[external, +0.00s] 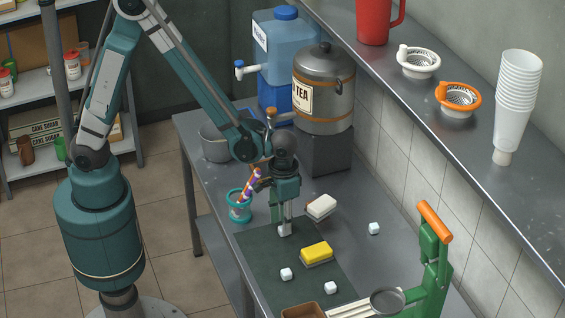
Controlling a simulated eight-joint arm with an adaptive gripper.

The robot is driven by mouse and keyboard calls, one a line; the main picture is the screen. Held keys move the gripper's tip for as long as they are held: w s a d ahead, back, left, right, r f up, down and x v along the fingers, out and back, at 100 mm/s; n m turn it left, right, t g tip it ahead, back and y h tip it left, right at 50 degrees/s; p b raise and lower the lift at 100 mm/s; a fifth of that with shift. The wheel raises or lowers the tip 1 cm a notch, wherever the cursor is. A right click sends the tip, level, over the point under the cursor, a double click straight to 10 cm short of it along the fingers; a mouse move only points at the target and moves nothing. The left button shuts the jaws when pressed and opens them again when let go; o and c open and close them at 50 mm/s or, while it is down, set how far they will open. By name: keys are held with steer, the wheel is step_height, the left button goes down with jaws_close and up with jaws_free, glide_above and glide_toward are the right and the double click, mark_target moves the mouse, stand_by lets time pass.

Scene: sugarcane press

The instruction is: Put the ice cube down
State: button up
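My gripper (285,226) points straight down over the far part of the dark mat (262,257). A small white ice cube (283,231) is between its fingertips, and the gripper looks shut on it. The cube is low, close to the mat; I cannot tell whether it touches. Two more ice cubes lie on the near part of the mat, one at the left (286,274) and one at the right (330,287). Another ice cube (374,228) lies on the bare metal table to the right.
A yellow sponge (316,252) and a white block (321,206) lie right of my gripper. A teal cup with striped straws (240,207) stands close on its left. The tea urn (323,90) stands behind; the green press (432,255) is at the near right.

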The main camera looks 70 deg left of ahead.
step_height(320, 180, up, 10)
steer(key=p, duration=0.1)
steer(key=shift+f, duration=0.15)
stand_by(0.6)
steer(key=s+a+r+t, duration=0.2)
steer(key=a+r, duration=0.5)
steer(key=a, duration=0.1)
steer(key=s+a+r+t, duration=0.1)
steer(key=s+a+r, duration=0.1)
steer(key=a+r, duration=0.5)
steer(key=s+a+r+t, duration=0.2)
steer(key=s+a, duration=0.3)
steer(key=a, duration=0.2)
steer(key=s+a+r+t, duration=0.2)
steer(key=s+a, duration=0.2)
steer(key=a, duration=0.4)
steer(key=shift+s+r, duration=0.35)
steer(key=shift+r, duration=0.05)
stand_by(0.9)
